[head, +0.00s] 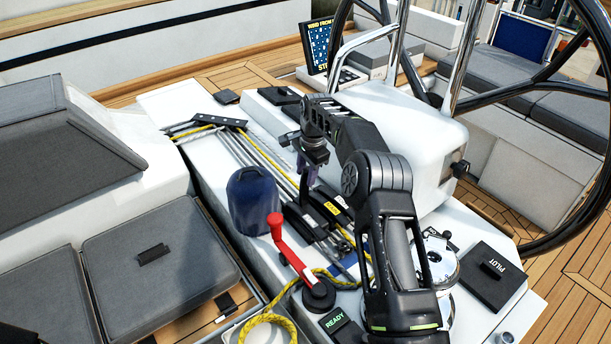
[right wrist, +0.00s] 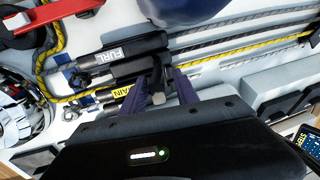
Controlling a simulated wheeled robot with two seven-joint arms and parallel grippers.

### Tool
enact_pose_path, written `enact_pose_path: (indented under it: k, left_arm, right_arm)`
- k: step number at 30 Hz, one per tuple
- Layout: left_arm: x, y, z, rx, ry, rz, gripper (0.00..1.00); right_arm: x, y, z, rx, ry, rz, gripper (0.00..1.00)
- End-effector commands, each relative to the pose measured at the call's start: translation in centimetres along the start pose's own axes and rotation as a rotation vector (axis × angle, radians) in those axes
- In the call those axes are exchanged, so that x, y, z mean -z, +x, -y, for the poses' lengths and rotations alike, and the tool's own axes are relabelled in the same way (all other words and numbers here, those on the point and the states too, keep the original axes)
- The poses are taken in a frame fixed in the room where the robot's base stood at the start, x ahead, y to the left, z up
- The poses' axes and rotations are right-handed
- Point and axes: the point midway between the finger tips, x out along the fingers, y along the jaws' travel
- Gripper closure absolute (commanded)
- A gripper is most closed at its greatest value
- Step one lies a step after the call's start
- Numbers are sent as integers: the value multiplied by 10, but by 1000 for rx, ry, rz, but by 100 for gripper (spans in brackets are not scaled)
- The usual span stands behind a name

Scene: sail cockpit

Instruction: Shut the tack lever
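A bank of black clutch levers sits on the white console, with rope lines running into it. One lever (right wrist: 95,55) reads FURL, and another has a yellow MAIN label (head: 332,208). Between them in the right wrist view is a dark lever (right wrist: 138,68) whose label I cannot read; it may be the tack lever. My right gripper (right wrist: 158,92) is open, its two dark purple fingers apart on either side of that lever's end. I cannot tell whether they touch it. In the head view the right gripper (head: 306,180) points down over the levers. My left gripper is not in view.
A blue container (head: 254,200) stands left of the levers. A red-handled winch crank (head: 290,250) with yellow rope is in front. A READY panel (head: 337,321), a chrome winch (head: 438,262) and a PILOT box (head: 490,275) lie nearer. The steering wheel (head: 510,92) is right.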

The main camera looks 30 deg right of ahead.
Motion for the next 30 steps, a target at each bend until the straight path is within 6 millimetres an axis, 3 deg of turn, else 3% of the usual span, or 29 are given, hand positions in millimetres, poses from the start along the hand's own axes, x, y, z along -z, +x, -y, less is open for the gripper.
enact_pose_path:
  k: [6,15,28,30]
  left_arm:
    - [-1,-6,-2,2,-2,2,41]
    - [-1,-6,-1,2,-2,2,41]
    - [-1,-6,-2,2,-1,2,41]
    - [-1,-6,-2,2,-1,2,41]
  right_arm:
    - [0,21,0,0,0,0,64]
    - [0,24,0,0,-1,0,64]
    - [0,24,0,0,-1,0,100]
    - [0,24,0,0,-1,0,100]
